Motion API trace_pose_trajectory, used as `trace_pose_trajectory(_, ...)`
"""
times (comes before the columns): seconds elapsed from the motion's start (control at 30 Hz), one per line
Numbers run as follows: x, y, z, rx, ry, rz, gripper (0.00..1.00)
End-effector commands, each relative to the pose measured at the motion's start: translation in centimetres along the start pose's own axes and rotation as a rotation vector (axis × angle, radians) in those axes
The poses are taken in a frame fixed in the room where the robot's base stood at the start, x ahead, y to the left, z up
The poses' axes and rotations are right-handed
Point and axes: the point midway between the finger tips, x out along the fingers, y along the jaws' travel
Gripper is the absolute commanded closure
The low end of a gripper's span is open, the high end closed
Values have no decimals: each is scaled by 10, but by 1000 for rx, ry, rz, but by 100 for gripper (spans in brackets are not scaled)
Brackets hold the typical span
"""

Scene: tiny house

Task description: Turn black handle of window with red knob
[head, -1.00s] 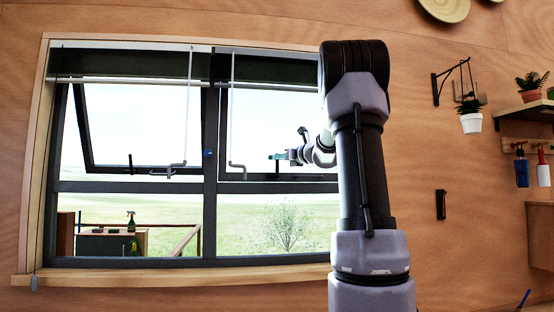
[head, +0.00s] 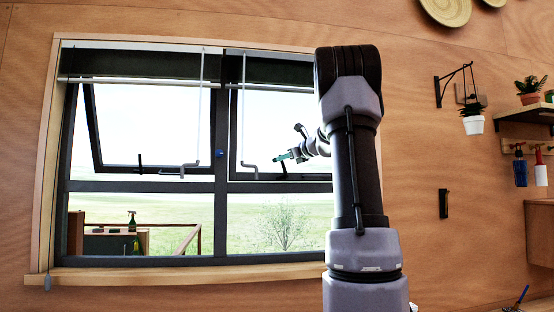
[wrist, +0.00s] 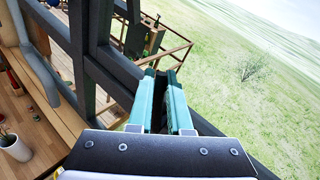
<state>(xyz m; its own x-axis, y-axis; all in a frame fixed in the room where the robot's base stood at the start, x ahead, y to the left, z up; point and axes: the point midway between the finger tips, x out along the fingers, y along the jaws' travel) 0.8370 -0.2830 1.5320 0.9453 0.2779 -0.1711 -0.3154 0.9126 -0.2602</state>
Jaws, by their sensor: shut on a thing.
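The window has two upper sashes. A short black handle (head: 284,169) is at the bottom of the right sash (head: 262,177) and looks slightly slanted. My gripper (head: 284,157) reaches it from the right, teal fingertips at the handle's upper part. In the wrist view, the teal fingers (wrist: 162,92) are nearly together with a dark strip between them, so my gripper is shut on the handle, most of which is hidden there. A blue knob (head: 220,154) is on the centre post. No red knob shows; my arm covers the window's right edge.
The left sash (head: 130,170) is tilted open, with its own black handle (head: 140,163). Grey cranked rods (head: 250,164) hang in front of both sashes. A hanging plant pot (head: 474,124) and a shelf (head: 525,112) are on the wall at right.

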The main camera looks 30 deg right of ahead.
Motion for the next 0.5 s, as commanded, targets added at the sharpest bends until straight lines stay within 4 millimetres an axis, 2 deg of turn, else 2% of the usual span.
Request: trace_pose_trajectory(0.5, 18, 25, -8, -409, 270, 2, 100)
